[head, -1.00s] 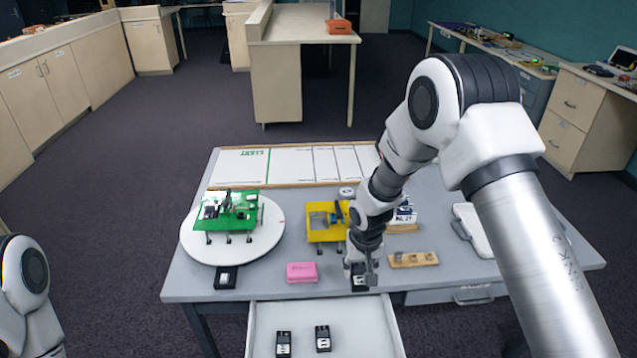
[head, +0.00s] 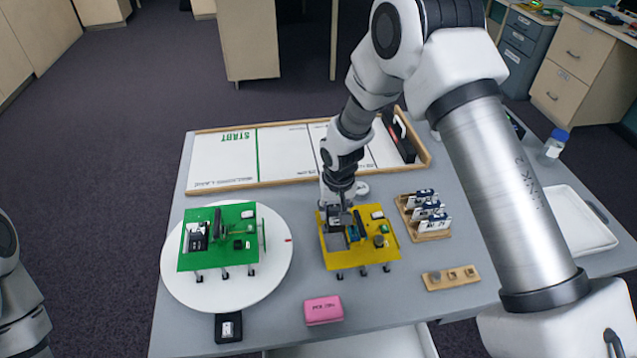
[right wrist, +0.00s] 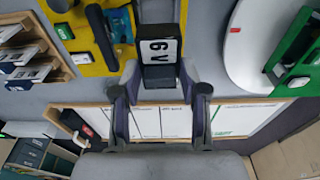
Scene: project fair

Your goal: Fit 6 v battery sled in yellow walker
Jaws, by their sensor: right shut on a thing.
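The yellow walker (head: 385,254) stands on the grey table, right of the turntable. Its deck carries black and blue parts, with a grey bay at its left. My right gripper (head: 338,204) is at the walker's back left part. It is shut on a black sled (right wrist: 160,50) with a white label reading "6 V", clear in the right wrist view. The walker (right wrist: 88,62) shows beside the sled there. I cannot tell whether the sled touches the walker. My left gripper is out of view; only part of that arm shows at the left edge.
A green walker (head: 190,263) stands on a white turntable (head: 272,278). A black sled (head: 228,328) lies before it. A pink box (head: 323,310), a wooden card rack (head: 431,236) and a wooden block (head: 451,277) surround the yellow walker. A framed white track (head: 225,160) lies behind.

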